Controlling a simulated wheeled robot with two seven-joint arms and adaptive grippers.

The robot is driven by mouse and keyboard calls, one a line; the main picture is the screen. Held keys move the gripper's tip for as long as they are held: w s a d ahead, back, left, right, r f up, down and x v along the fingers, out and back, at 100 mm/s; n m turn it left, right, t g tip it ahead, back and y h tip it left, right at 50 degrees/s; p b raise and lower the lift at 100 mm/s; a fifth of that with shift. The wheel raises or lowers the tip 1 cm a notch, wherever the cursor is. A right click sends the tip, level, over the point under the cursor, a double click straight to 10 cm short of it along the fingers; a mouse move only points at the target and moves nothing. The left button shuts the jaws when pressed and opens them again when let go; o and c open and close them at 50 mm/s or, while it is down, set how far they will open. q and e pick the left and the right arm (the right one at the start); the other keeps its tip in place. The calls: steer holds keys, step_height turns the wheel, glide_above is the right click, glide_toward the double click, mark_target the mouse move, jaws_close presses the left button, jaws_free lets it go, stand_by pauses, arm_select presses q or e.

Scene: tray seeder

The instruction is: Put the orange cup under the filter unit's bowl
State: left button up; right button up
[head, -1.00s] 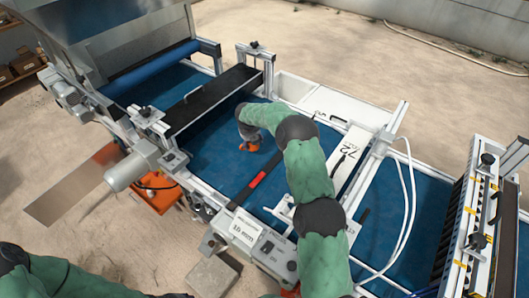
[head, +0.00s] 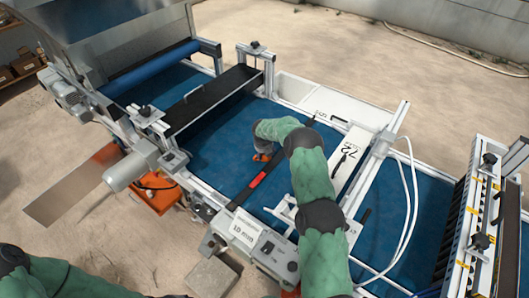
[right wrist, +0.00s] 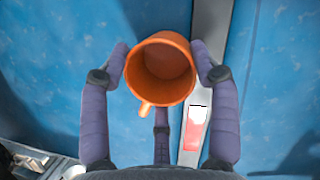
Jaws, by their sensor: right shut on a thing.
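The orange cup (head: 262,157) is over the blue belt, left of the red-and-black bar, mostly hidden by my right gripper (head: 258,148). In the right wrist view the cup (right wrist: 163,68) has its round open mouth facing the camera and its handle pointing down-left. My right gripper (right wrist: 161,75) is shut on it, with a purple finger on each side of the wall and another below. I cannot tell whether the cup touches the belt. My left arm lies at the bottom left edge; a dark tip (head: 178,296) there is mostly cut off. I cannot pick out the filter unit's bowl.
The blue belt (head: 215,150) is clear left of the cup. A red-and-black bar (head: 250,188) and a white plate marked 72 (head: 347,158) cross the frame. A black cross-piece (head: 205,105) stands behind left. White hoses (head: 411,200) hang at right.

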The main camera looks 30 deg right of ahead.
steer(key=shift+f, duration=0.1)
steer(key=o, duration=1.2)
steer(key=shift+c, duration=0.2)
